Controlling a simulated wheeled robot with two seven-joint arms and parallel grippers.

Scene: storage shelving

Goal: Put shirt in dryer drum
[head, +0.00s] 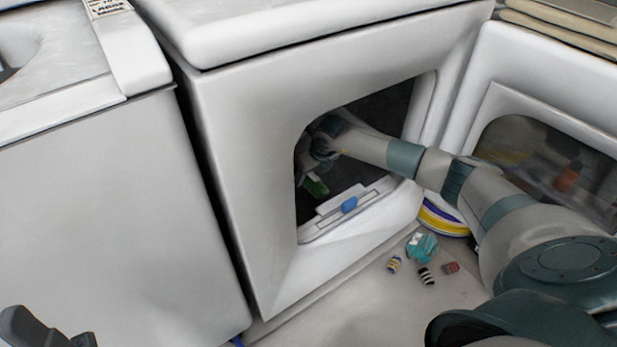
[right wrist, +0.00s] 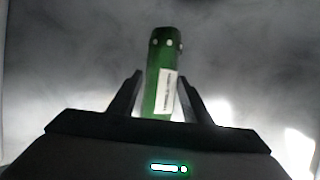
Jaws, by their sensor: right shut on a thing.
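The dryer (head: 245,150) stands open, and its dark drum (head: 385,108) shows through the opening. My right arm reaches in through it. My right gripper (right wrist: 161,79) is inside the drum, shut on a green, roughly cylindrical item (right wrist: 160,62) with a white label. The item also shows in the head view (head: 316,187), near the lower left of the opening. I cannot tell whether this item is the shirt; no other shirt is clear in view. Part of my left gripper (head: 48,332) shows at the lower left corner, outside the dryer; its fingertips are unclear.
A small blue thing (head: 349,205) sits on the lower ledge of the opening. The swung-open door (head: 480,100) stands to the right. A teal item (head: 421,247) and several small cans (head: 427,276) lie on the floor. Another white machine (head: 110,200) stands at left.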

